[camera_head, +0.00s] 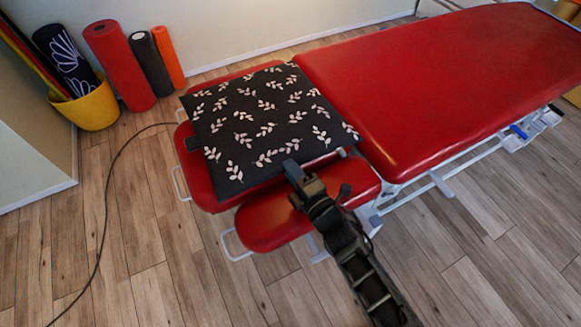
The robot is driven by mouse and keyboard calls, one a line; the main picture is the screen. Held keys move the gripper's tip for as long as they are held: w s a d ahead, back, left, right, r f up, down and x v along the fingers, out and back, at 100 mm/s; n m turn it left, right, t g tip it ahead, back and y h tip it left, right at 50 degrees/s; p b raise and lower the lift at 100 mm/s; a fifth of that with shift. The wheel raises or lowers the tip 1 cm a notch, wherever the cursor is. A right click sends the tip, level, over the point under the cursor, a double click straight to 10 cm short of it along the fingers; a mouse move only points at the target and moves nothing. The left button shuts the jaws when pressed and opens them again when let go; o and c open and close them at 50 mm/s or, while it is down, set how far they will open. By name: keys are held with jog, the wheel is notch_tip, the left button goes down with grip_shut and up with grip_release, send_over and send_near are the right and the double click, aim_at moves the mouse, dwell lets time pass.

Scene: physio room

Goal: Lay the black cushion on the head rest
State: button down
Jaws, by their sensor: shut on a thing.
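The black cushion (262,122) has a pattern of pale leaf sprigs. It is flat and spread over the red head rest (203,187) at the near left end of the treatment table. The cushion covers most of the head rest, and its right corner reaches toward the edge of the main red pad. I cannot tell whether it rests fully on the pad or is held slightly above it. My gripper (296,170) is shut on the near edge of the cushion, above a red side pad (268,222). The fingertips are partly hidden at the cushion.
The long red table pad (450,75) extends to the upper right. White metal handles (234,247) stick out by the head end. A yellow bucket (92,107) and a red roll (119,65) stand by the wall. A dark cable (103,215) crosses the otherwise clear floor at left.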

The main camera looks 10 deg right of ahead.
jog(key=shift+f, duration=0.25)
jog(key=shift+s+f+b, duration=0.15)
jog(key=shift+f+b, duration=0.3)
jog(key=shift+b, duration=0.25)
jog(key=c, duration=1.1)
grip_release()
jog(key=shift+s+f, duration=0.1)
jog(key=shift+f, duration=0.1)
jog(key=shift+r, duration=0.1)
jog(key=shift+r+p, duration=0.6)
jog(key=shift+p, duration=0.35)
jog(key=v, duration=1)
jog(key=shift+s+d+b, duration=0.2)
jog(key=shift+s+b, duration=0.05)
jog(key=shift+b, duration=0.1)
jog(key=shift+s+d+r, duration=0.15)
jog(key=shift+s+d, duration=0.05)
jog(key=shift+s, duration=0.25)
